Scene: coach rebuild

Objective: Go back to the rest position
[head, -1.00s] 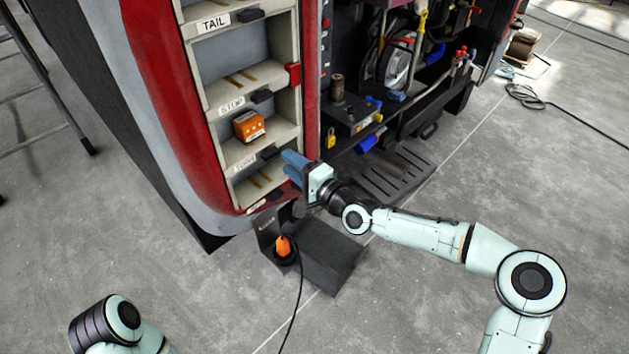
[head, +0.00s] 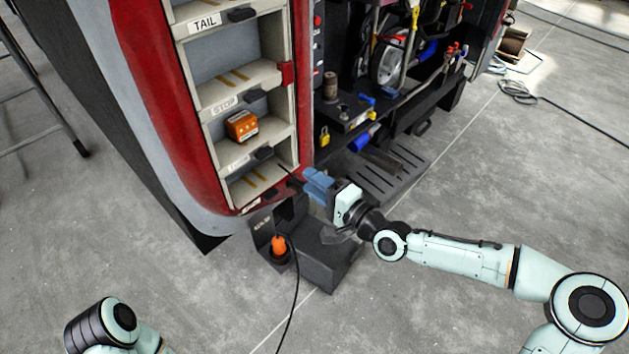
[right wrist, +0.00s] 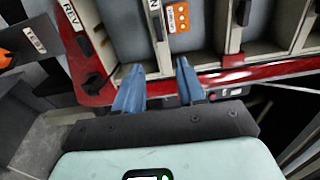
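My right gripper (head: 312,183) is just right of the lower end of the shelf unit (head: 293,110), in front of the coach and apart from the shelves. In the right wrist view its two blue fingers (right wrist: 158,88) stand apart with nothing between them. My left gripper is out of view; only part of my left arm shows at the bottom left. An orange box (head: 242,126) sits in the compartment below the STOP label and also shows in the right wrist view (right wrist: 178,17).
A dark box (head: 325,262) with an orange plug (head: 279,243) and black cable stands on the floor below my right gripper. The coach's open bay (head: 385,90) is behind it. A ladder (head: 45,100) is at the left.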

